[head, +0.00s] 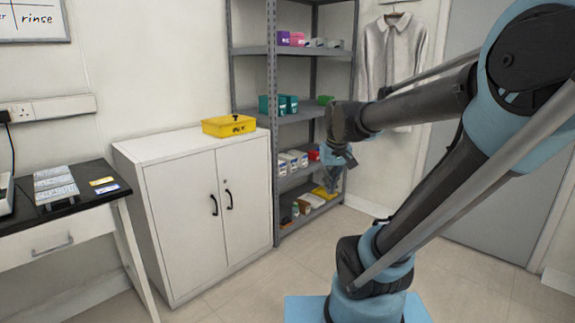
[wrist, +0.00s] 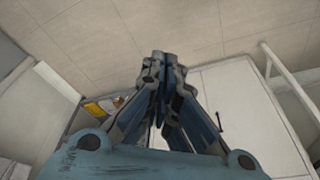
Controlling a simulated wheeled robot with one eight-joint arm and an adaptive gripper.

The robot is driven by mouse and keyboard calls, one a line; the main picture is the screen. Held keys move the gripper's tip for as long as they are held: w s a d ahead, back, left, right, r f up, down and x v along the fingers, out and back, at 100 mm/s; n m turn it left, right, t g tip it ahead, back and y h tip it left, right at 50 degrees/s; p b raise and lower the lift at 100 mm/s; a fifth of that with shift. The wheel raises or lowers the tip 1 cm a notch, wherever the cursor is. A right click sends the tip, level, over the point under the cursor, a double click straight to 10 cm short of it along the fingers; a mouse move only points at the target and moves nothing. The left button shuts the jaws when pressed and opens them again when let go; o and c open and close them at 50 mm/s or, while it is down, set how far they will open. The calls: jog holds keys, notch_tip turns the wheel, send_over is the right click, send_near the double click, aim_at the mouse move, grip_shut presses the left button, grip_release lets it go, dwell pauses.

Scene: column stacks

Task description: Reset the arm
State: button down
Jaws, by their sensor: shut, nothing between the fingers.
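My gripper (head: 335,160) hangs from my arm in the middle of the head view, in front of the metal shelf unit. In the wrist view my gripper (wrist: 164,58) points towards the tiled floor, its two fingertips together and nothing between them. My arm is bent and spans the right half of the head view. The gripper touches nothing that I can see.
A white two-door cabinet (head: 195,215) with a yellow box (head: 229,126) on top stands left of the shelf unit (head: 272,100). A dark-topped desk (head: 90,203) is at far left. A shirt (head: 391,55) hangs behind my arm. Floor (head: 255,285) before the cabinet is clear.

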jog(key=s+d+f+m, duration=0.2)
jog(key=s+d+f, duration=0.3)
jog(key=s+f, duration=0.5)
jog(key=s, duration=0.3)
jog(key=shift+s+d+g, duration=0.15)
jog(key=shift+s+g, duration=0.15)
jog(key=shift+s, duration=0.05)
jog(key=shift+f, duration=0.1)
